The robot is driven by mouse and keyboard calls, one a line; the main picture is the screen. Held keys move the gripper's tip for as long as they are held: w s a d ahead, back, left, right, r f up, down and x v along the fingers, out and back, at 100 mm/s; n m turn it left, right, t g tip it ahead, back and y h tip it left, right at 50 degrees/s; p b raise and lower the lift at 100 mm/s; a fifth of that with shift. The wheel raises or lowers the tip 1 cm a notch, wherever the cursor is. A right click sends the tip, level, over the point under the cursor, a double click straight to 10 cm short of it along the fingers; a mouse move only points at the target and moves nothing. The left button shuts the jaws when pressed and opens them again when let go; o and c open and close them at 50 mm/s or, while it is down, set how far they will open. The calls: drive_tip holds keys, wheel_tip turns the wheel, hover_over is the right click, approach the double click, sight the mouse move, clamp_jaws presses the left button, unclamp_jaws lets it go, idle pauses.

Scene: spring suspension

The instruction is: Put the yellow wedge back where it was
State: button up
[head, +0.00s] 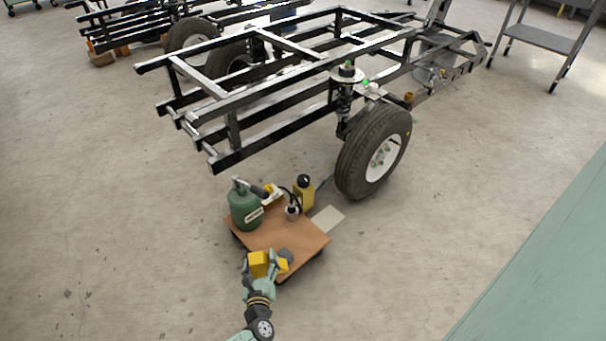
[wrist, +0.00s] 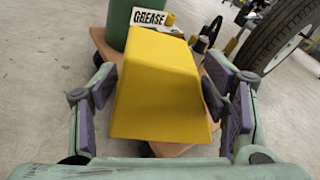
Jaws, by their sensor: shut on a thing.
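The yellow wedge (wrist: 160,90) fills the middle of the wrist view, between the two finger pads of my gripper (wrist: 162,95). My gripper is shut on it. In the head view the wedge (head: 258,264) shows at the end of my arm, over the near edge of the brown board (head: 290,237). I cannot tell its exact height above the board. A second small yellow patch (head: 283,266) shows just right of it, beside my gripper (head: 269,272); I cannot tell what it is. The wedge's underside is hidden.
On the board stand a green grease canister (head: 245,208), a yellow bottle (head: 304,192) and a small metal can (head: 292,211). A black trailer frame with a wheel (head: 374,152) stands behind. A green surface (head: 545,260) lies at right. The floor at left is clear.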

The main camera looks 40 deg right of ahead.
drive_tip(key=s+d+m+g+h+p, duration=0.3)
drive_tip(key=s+d, duration=0.4)
drive_tip(key=d, duration=0.2)
drive_tip(key=shift+w+a+f+b+x, duration=0.2)
drive_tip(key=shift+b+x, duration=0.8)
drive_tip(key=shift+x, duration=1.65)
drive_tip(key=shift+w+a+f+b+x, duration=0.2)
drive_tip(key=shift+b+x, duration=0.85)
drive_tip(key=shift+x, duration=1.6)
drive_tip(key=shift+w+a+f+b+x, duration=0.2)
drive_tip(key=shift+b+x, duration=0.8)
drive_tip(key=shift+x, duration=1.6)
drive_tip(key=o, duration=1.6)
drive_tip(key=shift+r, duration=0.1)
